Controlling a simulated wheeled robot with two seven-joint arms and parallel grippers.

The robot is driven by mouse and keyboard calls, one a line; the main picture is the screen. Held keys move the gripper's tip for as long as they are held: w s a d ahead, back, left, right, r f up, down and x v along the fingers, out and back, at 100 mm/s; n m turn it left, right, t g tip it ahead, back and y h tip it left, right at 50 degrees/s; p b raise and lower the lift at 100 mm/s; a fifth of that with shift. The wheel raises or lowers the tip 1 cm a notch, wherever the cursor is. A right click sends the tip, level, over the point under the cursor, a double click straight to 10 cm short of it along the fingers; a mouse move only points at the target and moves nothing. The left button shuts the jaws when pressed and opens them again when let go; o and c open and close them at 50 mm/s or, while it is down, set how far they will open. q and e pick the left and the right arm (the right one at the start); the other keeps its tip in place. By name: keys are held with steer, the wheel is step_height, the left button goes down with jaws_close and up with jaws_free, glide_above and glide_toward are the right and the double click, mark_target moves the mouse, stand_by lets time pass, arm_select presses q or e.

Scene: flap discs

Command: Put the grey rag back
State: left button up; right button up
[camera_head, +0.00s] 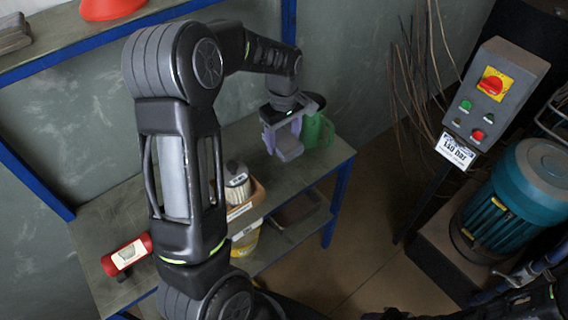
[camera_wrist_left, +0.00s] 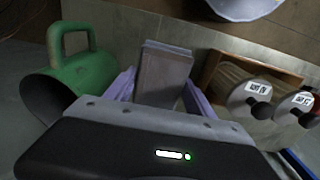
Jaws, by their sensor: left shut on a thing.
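My left gripper (camera_head: 287,143) is over the far right end of the grey-green bench, next to a green jug. In the left wrist view its purple fingers (camera_wrist_left: 160,92) are shut on a flat grey block-like piece, the grey rag (camera_wrist_left: 166,72). The rag sticks out beyond the fingers. I cannot tell whether it touches the bench top. In the head view the gripper mostly hides the rag. My right gripper cannot be made out.
The green jug (camera_head: 318,131) stands close on the right of the left gripper. A wooden tray (camera_head: 257,190) with lidded canisters (camera_wrist_left: 258,103) is near the bench front. A red-and-white item (camera_head: 126,254) lies at left. Grey folded pieces (camera_head: 14,34) lie on the upper shelf.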

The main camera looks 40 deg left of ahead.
arm_select(q)
glide_above(284, 168)
steer(key=shift+s+f+p, duration=0.1)
steer(key=shift+f+p, duration=0.2)
steer(key=shift+f, duration=2.5)
step_height(284, 168, down, 3)
steer(key=shift+p, duration=0.3)
steer(key=shift+f, duration=0.35)
steer(key=shift+f, duration=0.2)
steer(key=o, duration=1.5)
steer(key=shift+c, duration=0.2)
